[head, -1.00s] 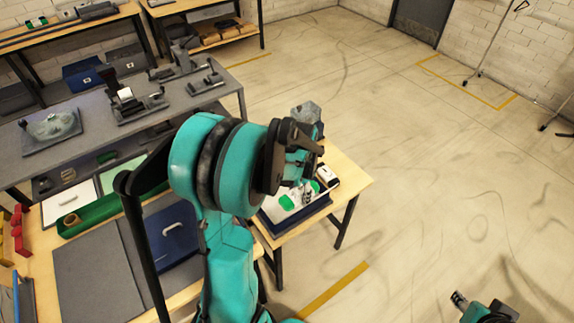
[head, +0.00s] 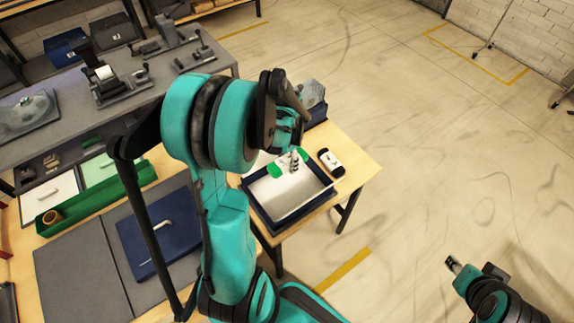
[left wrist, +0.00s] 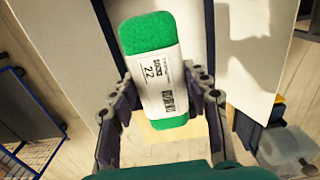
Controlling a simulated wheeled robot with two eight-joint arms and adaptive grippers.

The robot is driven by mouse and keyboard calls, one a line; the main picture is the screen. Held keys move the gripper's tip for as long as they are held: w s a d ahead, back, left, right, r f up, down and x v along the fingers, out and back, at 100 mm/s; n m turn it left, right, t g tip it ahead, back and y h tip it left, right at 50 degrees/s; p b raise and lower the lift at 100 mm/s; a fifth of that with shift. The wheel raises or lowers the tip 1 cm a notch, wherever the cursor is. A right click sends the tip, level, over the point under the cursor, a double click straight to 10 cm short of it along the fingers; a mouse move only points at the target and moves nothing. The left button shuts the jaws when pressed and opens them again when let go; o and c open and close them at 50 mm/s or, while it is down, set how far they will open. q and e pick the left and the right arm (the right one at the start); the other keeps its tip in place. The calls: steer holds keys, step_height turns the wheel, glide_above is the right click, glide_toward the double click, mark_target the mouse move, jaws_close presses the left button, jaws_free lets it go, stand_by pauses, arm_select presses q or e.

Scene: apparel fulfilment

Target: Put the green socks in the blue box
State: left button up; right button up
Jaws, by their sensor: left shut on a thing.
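The green socks (left wrist: 160,75), a rolled pack with a white label band marked 22, are between the fingers of my left gripper (left wrist: 168,100), which is shut on them. In the head view the green socks (head: 275,171) show above a dark blue-rimmed tray (head: 262,219) with a white inside; my left gripper (head: 293,161) covers their middle. A flat dark blue box-like thing (head: 143,247) with a pale strip lies on a grey mat to the left; I cannot tell whether it is open. My right gripper (head: 453,264) is small, over the floor at lower right, apart from everything.
A black-and-white item (head: 330,161) lies beside the tray on the small wooden table (head: 358,160). A long green bin (head: 100,200) stands on the left bench. A grey bench (head: 140,97) with devices is behind. The floor at right is open.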

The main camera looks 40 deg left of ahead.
mark_target(287, 190)
arm_select(q)
steer(key=f+b, duration=0.2)
steer(key=f, duration=0.1)
steer(key=shift+w+a+f, duration=0.15)
steer(key=shift+w, duration=0.05)
step_height(287, 190, down, 14)
steer(key=b, duration=1.1)
steer(key=shift+r+b, duration=0.2)
steer(key=shift+b, duration=0.2)
steer(key=shift+s, duration=0.1)
steer(key=o, duration=1.8)
steer(key=shift+r, duration=0.1)
steer(key=shift+r+p, duration=2.65)
steer(key=shift+r, duration=0.8)
